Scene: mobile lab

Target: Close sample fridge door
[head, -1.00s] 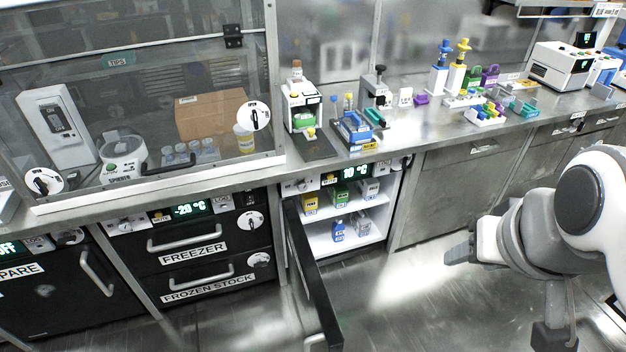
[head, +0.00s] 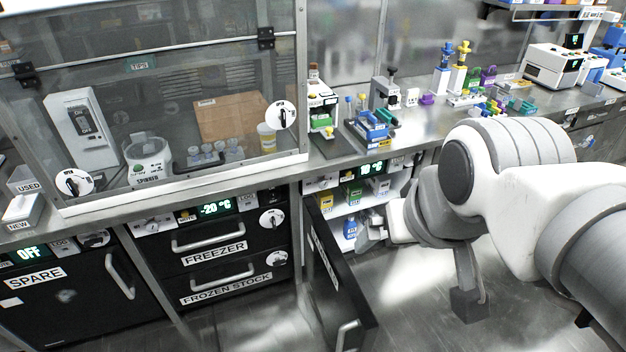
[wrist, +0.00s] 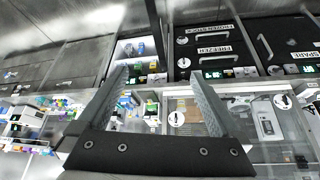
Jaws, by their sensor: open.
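The sample fridge door (head: 338,275) stands wide open, swung out from the left side of the fridge toward the viewer, with a silver handle (head: 346,335) near its lower free edge. The lit white fridge interior (head: 340,211) holds small boxes and bottles on shelves. My gripper (head: 372,232) is in front of the fridge opening, right of the door and apart from it; my arm hides the right part of the fridge. In the wrist view, which is upside down, my gripper (wrist: 158,75) is open and empty, and the door (wrist: 156,28) shows as a dark strip beyond the fingers.
Left of the fridge are the freezer drawers (head: 222,246) and the spare cabinet (head: 65,290). The counter (head: 425,122) above carries racks, bottles and devices. The floor (head: 415,315) right of the door is clear.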

